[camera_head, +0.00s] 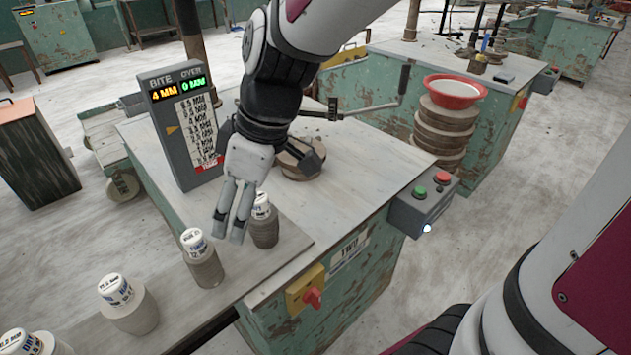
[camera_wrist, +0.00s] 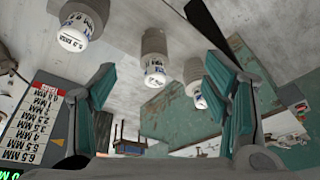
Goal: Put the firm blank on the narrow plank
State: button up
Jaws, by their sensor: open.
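Several grey clay blanks with white, printed caps stand upright in a row on a grey board (camera_head: 230,285). One blank (camera_head: 265,231) is nearest my gripper, and others stand to its left (camera_head: 207,270) and further left (camera_head: 136,314). The cap print is too small to tell which blank is firm. My gripper (camera_head: 231,222) is open and empty, pointing down just left of the nearest blank. Three capped blanks show in the wrist view, one at the upper left (camera_wrist: 82,12). I cannot tell which surface is the narrow plank.
A grey gauge box (camera_head: 181,135) reading "4 MM" stands on the machine table (camera_head: 350,180) behind my gripper. A round clay piece (camera_head: 300,160) lies behind the wrist. A control box (camera_head: 420,204) is on the right edge. A stack of discs (camera_head: 442,133) carries a red bowl (camera_head: 455,91).

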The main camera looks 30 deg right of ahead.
jog(key=s+d+r+m+h, duration=0.1)
jog(key=s+d+r+m, duration=0.1)
jog(key=s+d+m, duration=0.3)
jog(key=s+d+r+m+t+h, duration=0.1)
jog(key=s+d+r+m+h, duration=0.1)
jog(key=s+d+m, duration=0.4)
jog(key=s, duration=0.5)
jog(key=shift+d+r, duration=0.25)
jog(key=shift+r, duration=0.05)
jog(key=shift+r, duration=0.1)
jog(key=shift+t, duration=0.7)
notch_tip(320, 180, up, 6)
jog(key=p, duration=0.5)
